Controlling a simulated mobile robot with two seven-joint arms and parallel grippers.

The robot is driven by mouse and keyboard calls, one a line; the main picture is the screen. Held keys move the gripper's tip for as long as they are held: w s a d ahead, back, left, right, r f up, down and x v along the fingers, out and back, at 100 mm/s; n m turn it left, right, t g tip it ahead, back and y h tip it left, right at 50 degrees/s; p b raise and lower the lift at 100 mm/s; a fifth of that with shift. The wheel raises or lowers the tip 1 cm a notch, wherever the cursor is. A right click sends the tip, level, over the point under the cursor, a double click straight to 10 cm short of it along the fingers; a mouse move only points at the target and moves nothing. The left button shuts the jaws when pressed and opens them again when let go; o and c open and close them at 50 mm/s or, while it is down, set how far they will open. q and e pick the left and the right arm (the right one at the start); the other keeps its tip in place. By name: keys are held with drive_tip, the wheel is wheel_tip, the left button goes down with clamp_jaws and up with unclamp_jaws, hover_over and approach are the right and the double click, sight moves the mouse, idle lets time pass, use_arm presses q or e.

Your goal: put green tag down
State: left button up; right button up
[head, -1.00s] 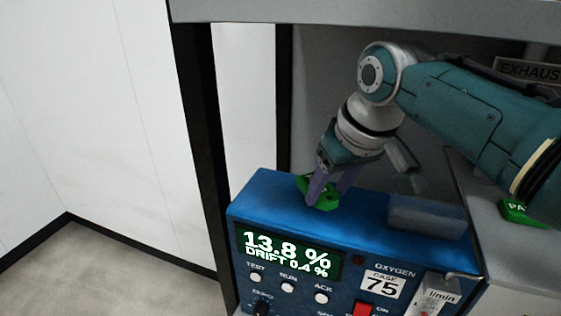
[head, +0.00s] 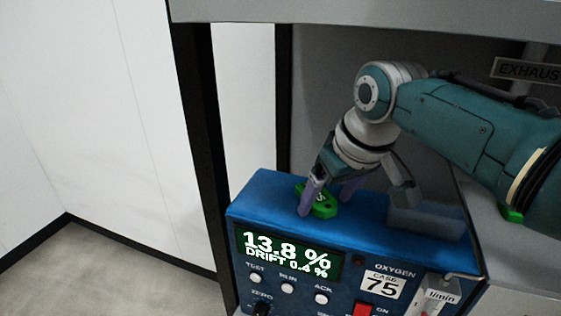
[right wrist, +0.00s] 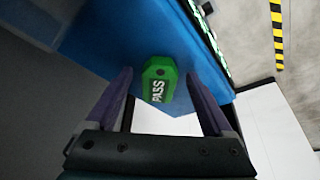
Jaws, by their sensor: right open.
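The green tag (head: 324,207) lies on the blue top of the oxygen analyser (head: 262,192), toward its left end. In the right wrist view the tag (right wrist: 158,82) shows the word PASS and a small hole. My right gripper (head: 328,200) is open, with its purple fingers on either side of the tag and apart from each other. In the right wrist view the fingers (right wrist: 160,85) stand clear of the tag with gaps on both sides. My left gripper is not in view.
A second green object (head: 511,214) sits on the grey surface at the right, partly hidden behind my arm. An EXHAUST label (head: 528,71) is on the back. The analyser front has a lit display (head: 287,252) and buttons. A dark frame post stands at the left.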

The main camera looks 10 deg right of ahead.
drive_tip(key=shift+s+r, duration=0.15)
drive_tip(key=shift+r, duration=0.45)
drive_tip(key=s+d+r+g+p, duration=0.1)
drive_tip(key=s, duration=2.8)
drive_tip(key=shift+s+r+h, duration=0.2)
drive_tip(key=shift+r+h, duration=0.1)
